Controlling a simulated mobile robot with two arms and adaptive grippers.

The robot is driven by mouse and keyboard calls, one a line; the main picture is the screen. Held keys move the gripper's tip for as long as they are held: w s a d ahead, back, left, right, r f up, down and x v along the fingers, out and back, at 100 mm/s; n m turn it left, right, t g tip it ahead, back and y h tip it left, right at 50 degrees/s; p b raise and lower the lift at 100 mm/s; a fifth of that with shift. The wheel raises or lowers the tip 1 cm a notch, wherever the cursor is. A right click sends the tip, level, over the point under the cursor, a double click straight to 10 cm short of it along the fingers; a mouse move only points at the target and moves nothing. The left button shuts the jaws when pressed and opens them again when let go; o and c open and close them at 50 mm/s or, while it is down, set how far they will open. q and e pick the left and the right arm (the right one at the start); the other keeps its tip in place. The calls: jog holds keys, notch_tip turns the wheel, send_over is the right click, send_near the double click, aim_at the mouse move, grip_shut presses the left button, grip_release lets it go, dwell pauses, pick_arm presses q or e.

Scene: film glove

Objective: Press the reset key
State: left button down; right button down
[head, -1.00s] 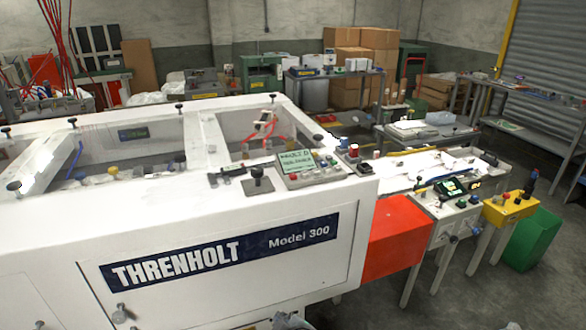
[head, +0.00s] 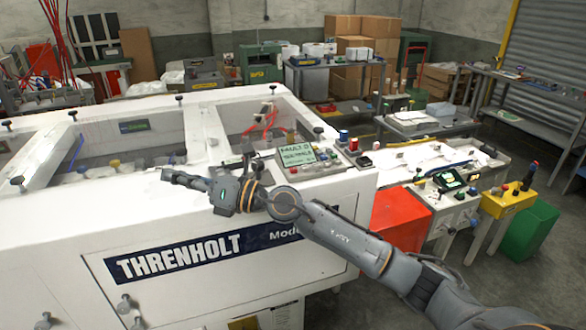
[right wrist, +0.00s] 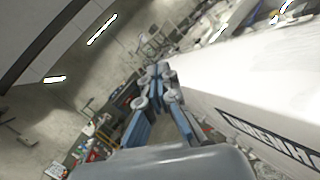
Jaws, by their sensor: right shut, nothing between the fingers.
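A control panel (head: 308,168) with a small green-lit screen (head: 297,154) sits on top of the white machine near its right end. The screen reads "FAULT" with a second line that I cannot read surely. Several small coloured buttons sit around the screen; I cannot tell which one is the reset key. My right gripper (head: 170,178) is shut and empty over the machine's front top edge, left of the panel and apart from it. In the right wrist view its fingertips (right wrist: 160,75) meet, and the panel is not seen. My left gripper is not in view.
The white machine (head: 75,222) has open bays with crossbars and black knobs on top. A red box (head: 400,218), a grey control box with a lit display (head: 451,179) and a yellow button box (head: 507,199) stand right of it. My right forearm crosses in front of the machine.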

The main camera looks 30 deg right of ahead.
jog(key=w+d+f+n+g+h, duration=0.2)
jog(key=w+d+n+h, duration=0.1)
jog(key=w+d+n, duration=0.15)
notch_tip(320, 180, up, 3)
jog(key=g+h, duration=0.2)
jog(key=h, duration=1)
send_over(295, 170)
jog(key=shift+f+n, duration=0.2)
jog(key=shift+n, duration=0.05)
notch_tip(295, 170, down, 9)
jog(key=b, duration=0.6)
jog(key=shift+r, duration=0.1)
jog(key=shift+b, duration=0.35)
jog(key=shift+f, duration=0.4)
